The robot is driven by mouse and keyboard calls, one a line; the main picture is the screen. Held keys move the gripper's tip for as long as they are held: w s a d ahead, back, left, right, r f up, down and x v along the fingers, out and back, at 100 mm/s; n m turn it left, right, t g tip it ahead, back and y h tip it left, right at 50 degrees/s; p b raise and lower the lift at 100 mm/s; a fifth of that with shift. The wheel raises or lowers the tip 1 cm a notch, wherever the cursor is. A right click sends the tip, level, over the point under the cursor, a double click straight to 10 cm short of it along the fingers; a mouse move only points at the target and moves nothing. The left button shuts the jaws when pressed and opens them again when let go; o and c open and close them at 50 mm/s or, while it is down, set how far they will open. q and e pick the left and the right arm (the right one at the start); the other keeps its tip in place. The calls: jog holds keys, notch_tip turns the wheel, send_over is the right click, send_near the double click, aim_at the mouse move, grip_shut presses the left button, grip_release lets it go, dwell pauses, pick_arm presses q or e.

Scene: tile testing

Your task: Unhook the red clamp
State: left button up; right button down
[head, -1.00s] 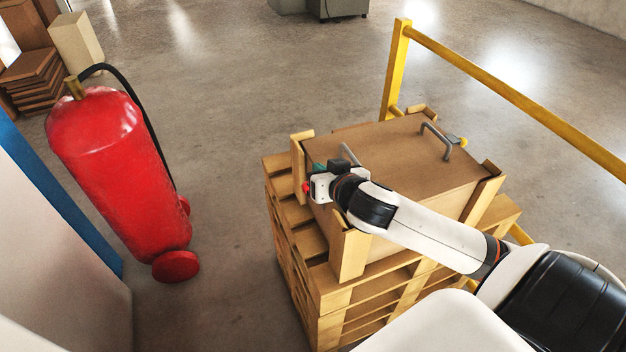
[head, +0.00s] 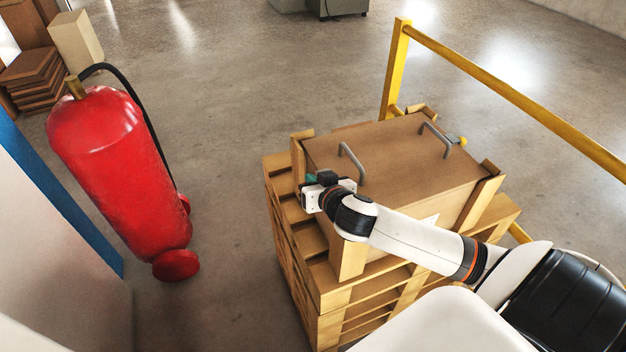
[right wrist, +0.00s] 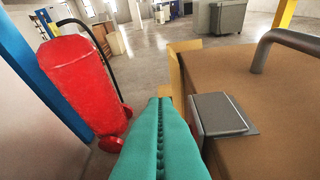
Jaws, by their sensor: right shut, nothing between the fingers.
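My right gripper (head: 312,179) is at the left side of the brown crate (head: 395,160), near its upper edge, with teal fingers. In the right wrist view its fingers (right wrist: 158,103) are pressed together with nothing between them. A grey metal latch plate (right wrist: 220,114) on the crate's edge sits just right of the fingers; I cannot tell whether they touch it. No red clamp shows now; it may be hidden behind the gripper or fingers. A small yellow-and-grey fitting (head: 459,141) is on the crate's far side. My left gripper is not in view.
The crate stands on stacked wooden pallets (head: 330,300) with corner posts and two grey handles (head: 352,162) on its lid. A red fire extinguisher (head: 120,170) stands to the left. A yellow rail (head: 520,100) runs behind at right. Floor between extinguisher and pallets is clear.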

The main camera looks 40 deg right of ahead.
jog(key=shift+a, duration=0.15)
jog(key=shift+w+a+f+n, duration=0.1)
jog(key=shift+a+n, duration=0.1)
jog(key=shift+n, duration=0.1)
